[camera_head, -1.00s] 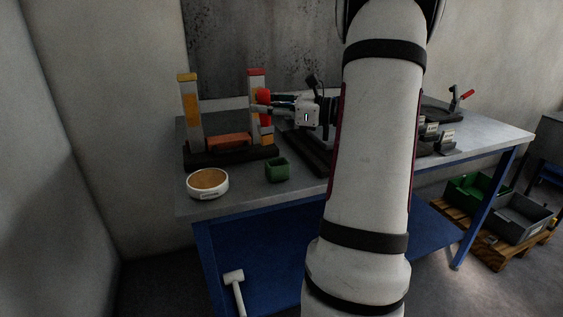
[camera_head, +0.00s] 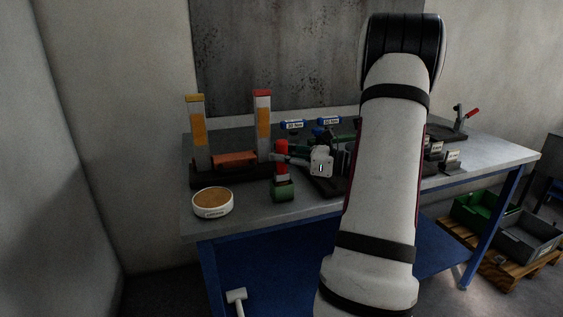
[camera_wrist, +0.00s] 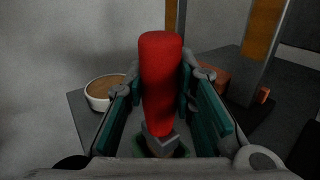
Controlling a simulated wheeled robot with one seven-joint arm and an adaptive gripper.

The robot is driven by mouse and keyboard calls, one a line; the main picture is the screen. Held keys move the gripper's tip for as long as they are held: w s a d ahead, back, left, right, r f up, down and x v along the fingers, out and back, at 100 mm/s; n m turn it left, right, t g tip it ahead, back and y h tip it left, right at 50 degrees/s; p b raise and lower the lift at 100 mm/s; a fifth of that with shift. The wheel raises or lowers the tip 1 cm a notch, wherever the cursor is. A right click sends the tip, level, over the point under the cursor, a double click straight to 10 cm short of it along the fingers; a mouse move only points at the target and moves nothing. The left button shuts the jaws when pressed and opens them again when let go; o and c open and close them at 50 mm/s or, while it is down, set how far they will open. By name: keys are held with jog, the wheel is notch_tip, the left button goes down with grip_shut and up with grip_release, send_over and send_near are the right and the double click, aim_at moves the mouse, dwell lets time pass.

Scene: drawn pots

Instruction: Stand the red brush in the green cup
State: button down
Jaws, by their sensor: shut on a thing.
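The red brush (camera_head: 281,149) stands about upright in the head view, its red handle up. In the wrist view its red handle (camera_wrist: 160,75) rises between the fingers and a grey lower part (camera_wrist: 160,140) points down. My gripper (camera_head: 282,160) is shut on the brush, with a teal-padded finger on each side. The green cup (camera_head: 283,193) stands near the table's front edge, directly below the brush. In the wrist view only a dark green bit of the cup shows under the brush. I cannot tell whether the brush's lower end is inside the cup or just above it.
A white round tin (camera_head: 212,210) with a tan top stands left of the cup. Behind it is a dark rack with two upright posts (camera_head: 263,125) and an orange block (camera_head: 234,159). Labelled grey stands (camera_head: 452,160) are at the right. Bare tabletop (camera_head: 255,213) lies between tin and cup.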

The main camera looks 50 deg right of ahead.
jog(key=shift+f, duration=0.7)
jog(key=c, duration=1.3)
grip_release()
jog(key=shift+f, duration=0.1)
jog(key=shift+c, duration=0.2)
